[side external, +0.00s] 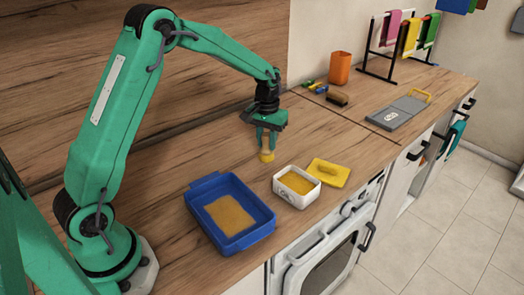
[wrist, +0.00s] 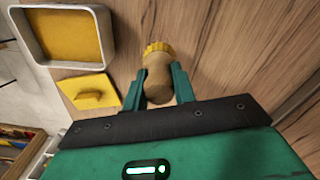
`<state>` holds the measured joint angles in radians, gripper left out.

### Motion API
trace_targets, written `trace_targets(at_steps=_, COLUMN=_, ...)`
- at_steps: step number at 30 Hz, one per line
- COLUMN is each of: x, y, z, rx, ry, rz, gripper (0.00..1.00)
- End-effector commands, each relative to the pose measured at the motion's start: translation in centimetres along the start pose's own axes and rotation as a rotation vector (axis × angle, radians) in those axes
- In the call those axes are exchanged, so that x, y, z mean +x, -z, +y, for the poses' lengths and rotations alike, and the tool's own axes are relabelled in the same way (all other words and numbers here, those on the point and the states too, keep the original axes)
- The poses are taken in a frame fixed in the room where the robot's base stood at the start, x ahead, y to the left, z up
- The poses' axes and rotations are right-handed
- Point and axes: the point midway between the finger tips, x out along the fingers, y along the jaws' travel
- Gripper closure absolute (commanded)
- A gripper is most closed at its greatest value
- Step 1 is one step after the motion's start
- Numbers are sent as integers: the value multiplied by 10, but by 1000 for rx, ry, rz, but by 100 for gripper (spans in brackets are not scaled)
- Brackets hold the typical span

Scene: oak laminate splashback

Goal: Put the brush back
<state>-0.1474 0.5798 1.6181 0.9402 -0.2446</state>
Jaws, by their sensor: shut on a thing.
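My gripper (side external: 266,143) is over the middle of the wooden counter, pointing down. Its two green fingers are shut on a brush (side external: 266,156) with a pale wooden handle and a yellow head. In the wrist view the brush (wrist: 158,80) sits between the fingers (wrist: 158,92), with the handle nearer the camera and the yellow end away from it. The brush hangs roughly upright, yellow end down. I cannot tell whether that end touches the counter.
A blue tray (side external: 264,238) and a white container (side external: 297,201), both with yellow contents, stand nearer the front edge. A yellow lid (side external: 328,173) lies beside the container. Behind are an orange cup (side external: 340,68), a brown brush (side external: 337,98), a grey board (side external: 397,112) and a towel rack (side external: 366,66).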

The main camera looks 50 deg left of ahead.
Motion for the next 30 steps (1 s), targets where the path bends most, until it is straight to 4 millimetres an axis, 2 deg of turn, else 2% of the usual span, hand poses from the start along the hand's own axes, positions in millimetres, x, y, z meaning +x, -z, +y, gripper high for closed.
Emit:
trace_targets(at_steps=5, x=7, y=-1, z=0, rx=0, ry=1, rz=-3, gripper=96)
trace_targets(at_steps=15, x=39, y=-1, z=0, rx=0, ry=0, rz=-1, gripper=96)
trace_targets(at_steps=28, x=43, y=-1, z=0, rx=-1, ry=0, rz=-1, gripper=96)
trace_targets(at_steps=29, x=43, y=-1, z=0, rx=-1, ry=0, rz=-1, gripper=72)
trace_targets(at_steps=30, x=43, y=-1, z=0, rx=-1, ry=0, rz=-1, gripper=64)
